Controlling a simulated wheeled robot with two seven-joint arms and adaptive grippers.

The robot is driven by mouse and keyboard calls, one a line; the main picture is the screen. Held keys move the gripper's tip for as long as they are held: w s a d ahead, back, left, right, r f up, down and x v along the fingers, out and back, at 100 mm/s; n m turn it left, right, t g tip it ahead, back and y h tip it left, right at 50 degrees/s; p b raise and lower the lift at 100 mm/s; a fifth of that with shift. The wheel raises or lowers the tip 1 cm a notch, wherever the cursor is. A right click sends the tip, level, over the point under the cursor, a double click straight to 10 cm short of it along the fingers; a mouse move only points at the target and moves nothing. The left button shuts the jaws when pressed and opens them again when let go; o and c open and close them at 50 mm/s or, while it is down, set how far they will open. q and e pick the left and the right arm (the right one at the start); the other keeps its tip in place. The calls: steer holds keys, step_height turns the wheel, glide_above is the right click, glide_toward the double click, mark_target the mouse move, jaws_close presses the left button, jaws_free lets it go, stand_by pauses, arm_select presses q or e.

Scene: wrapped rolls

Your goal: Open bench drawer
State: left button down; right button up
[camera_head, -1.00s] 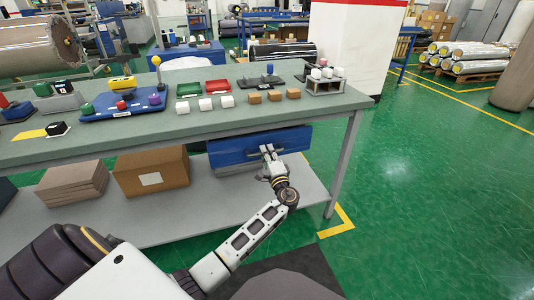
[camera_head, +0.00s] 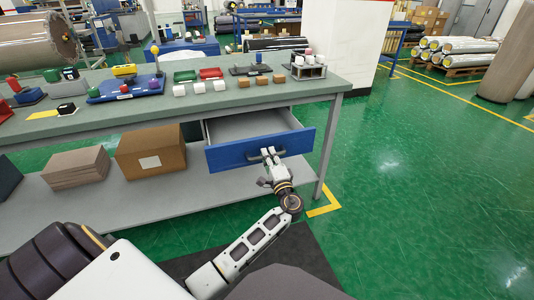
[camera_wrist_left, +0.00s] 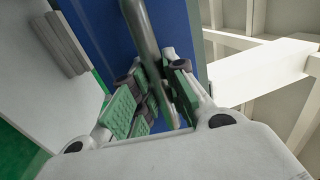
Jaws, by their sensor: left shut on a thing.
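The blue bench drawer (camera_head: 228,154) hangs under the right part of the green-topped workbench (camera_head: 130,112) and stands pulled out, with its grey inside showing from above. My left gripper (camera_head: 269,154) is at the drawer's front, shut on the dark bar handle (camera_head: 284,152). In the left wrist view the handle (camera_wrist_left: 141,28) runs between the green-padded fingers (camera_wrist_left: 157,92), with the blue drawer front (camera_wrist_left: 98,40) behind it. The drawer looks empty where I can see into it. My right gripper is not in view.
A cardboard box (camera_head: 150,150) and a brown stack (camera_head: 76,168) sit on the lower shelf (camera_head: 120,198). Small blocks, trays and a blue board (camera_head: 125,91) lie on the bench top. The bench's right leg (camera_head: 327,150) stands beside the drawer. Green floor (camera_head: 420,180) is free to the right.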

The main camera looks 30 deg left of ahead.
arm_select(q)
steer(key=r+v, duration=0.1)
steer(key=v, duration=0.6)
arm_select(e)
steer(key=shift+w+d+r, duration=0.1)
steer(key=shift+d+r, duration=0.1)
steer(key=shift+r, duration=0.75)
arm_select(q)
steer(key=shift+s+r, duration=0.1)
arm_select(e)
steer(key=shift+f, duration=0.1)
arm_select(q)
steer(key=c, duration=1.4)
jaws_free()
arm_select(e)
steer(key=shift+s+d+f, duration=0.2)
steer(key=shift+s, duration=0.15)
